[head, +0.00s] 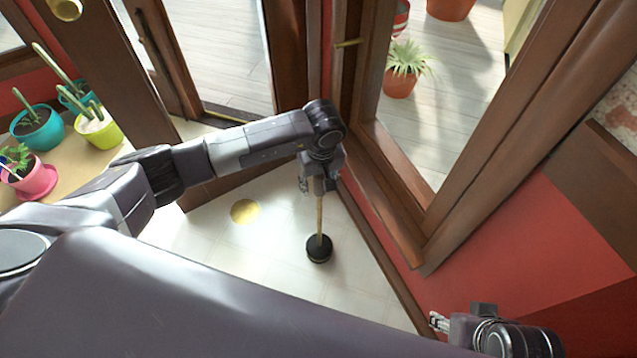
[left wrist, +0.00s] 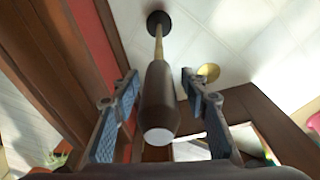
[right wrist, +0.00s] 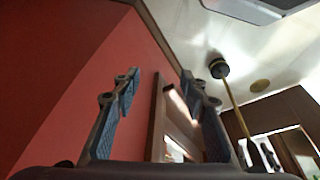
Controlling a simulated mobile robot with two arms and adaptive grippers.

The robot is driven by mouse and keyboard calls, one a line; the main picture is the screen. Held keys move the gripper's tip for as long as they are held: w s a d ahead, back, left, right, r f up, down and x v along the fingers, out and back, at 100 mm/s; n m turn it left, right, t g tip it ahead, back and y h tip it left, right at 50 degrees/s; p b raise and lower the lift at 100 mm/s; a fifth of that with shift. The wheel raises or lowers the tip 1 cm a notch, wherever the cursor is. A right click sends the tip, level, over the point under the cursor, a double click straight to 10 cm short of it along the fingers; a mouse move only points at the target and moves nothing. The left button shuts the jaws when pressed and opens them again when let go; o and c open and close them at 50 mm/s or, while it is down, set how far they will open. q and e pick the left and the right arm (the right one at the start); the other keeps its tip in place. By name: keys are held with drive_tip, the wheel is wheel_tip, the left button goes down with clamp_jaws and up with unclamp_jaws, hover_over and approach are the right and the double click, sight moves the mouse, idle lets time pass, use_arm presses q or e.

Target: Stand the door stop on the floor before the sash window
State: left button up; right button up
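The door stop has a black round base (head: 319,250), a thin tan rod and a dark brown handle (left wrist: 160,98). It appears to stand upright on the pale tiled floor, beside the low red wall under the window (head: 400,190). My left gripper (head: 318,184) is above it, pointing down. In the left wrist view its fingers (left wrist: 160,90) are spread on either side of the handle, with a gap showing at each side. My right gripper (head: 437,322) is open and empty by the red wall. The right wrist view shows the door stop's base (right wrist: 219,68) too.
A gold disc (head: 244,211) lies flat on the floor, left of the door stop. A wooden surface with several potted plants (head: 35,128) is at the left. A brown wooden post and door frame (head: 110,70) stand behind. Floor around the base is clear.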

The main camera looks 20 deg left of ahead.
use_arm(q)
drive_tip(key=shift+r, duration=0.15)
wheel_tip(320, 180, up, 2)
drive_tip(key=shift+r+p, duration=0.2)
drive_tip(key=shift+p, duration=0.25)
drive_tip(key=r, duration=0.2)
drive_tip(key=r+p, duration=0.1)
drive_tip(key=r, duration=0.2)
drive_tip(key=s+r, duration=0.1)
drive_tip(key=r, duration=0.2)
drive_tip(key=shift+d, duration=0.35)
drive_tip(key=shift+s+r, duration=0.1)
drive_tip(key=shift+r, duration=0.6)
use_arm(e)
drive_tip(key=x, duration=0.5)
drive_tip(key=shift+a+f, duration=0.1)
drive_tip(key=shift+f, duration=0.3)
